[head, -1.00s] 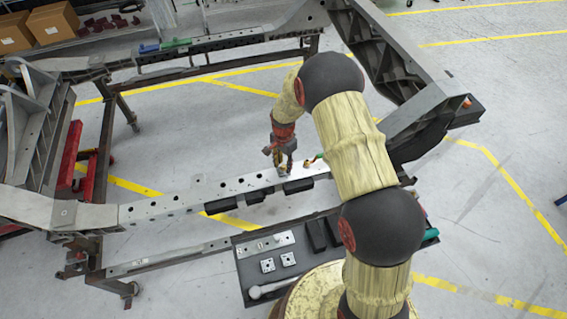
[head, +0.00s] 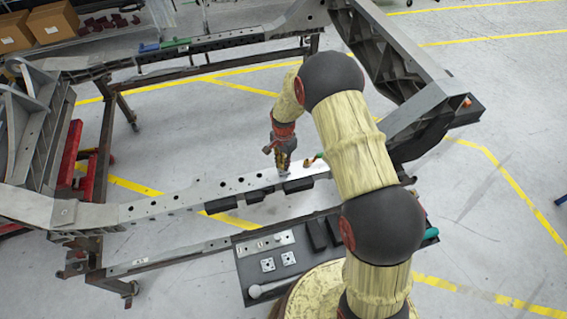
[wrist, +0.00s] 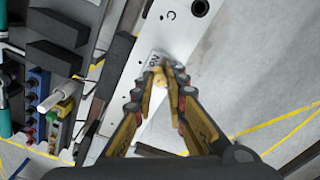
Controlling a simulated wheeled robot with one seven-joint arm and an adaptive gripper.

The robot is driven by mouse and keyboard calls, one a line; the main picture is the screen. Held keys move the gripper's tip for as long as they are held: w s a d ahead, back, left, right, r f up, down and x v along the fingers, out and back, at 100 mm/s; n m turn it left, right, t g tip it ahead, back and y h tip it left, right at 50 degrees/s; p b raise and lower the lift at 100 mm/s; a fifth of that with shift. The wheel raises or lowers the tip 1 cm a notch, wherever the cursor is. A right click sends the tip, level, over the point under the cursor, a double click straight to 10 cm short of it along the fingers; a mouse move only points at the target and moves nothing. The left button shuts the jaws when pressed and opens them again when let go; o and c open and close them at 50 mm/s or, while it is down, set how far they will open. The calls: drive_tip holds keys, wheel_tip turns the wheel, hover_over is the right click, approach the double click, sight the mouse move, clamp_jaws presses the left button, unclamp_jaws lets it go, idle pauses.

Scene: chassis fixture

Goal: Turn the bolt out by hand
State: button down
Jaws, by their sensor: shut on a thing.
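My gripper (head: 284,168) points down at the top of the long grey rail (head: 160,206) of the chassis fixture. In the wrist view its yellow and black fingers (wrist: 160,78) come together on a small brass-coloured bolt head (wrist: 159,75). The bolt stands at a small light plate with lettering (wrist: 139,94) on the rail. The fingers cover most of the bolt, so I cannot tell how far it stands out. In the head view the fingers hide the bolt.
A tool with a green and yellow grip (wrist: 62,110) and a blue holder (wrist: 38,85) stand close left in the wrist view.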

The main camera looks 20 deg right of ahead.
idle(0.3)
drive_tip(key=n, duration=0.3)
drive_tip(key=shift+n, duration=0.4)
drive_tip(key=n, duration=0.4)
drive_tip(key=shift+r+n, duration=0.15)
drive_tip(key=shift+n, duration=0.25)
drive_tip(key=shift+r+p, duration=1.75)
drive_tip(key=shift+r, duration=1.15)
drive_tip(key=shift+r, duration=0.1)
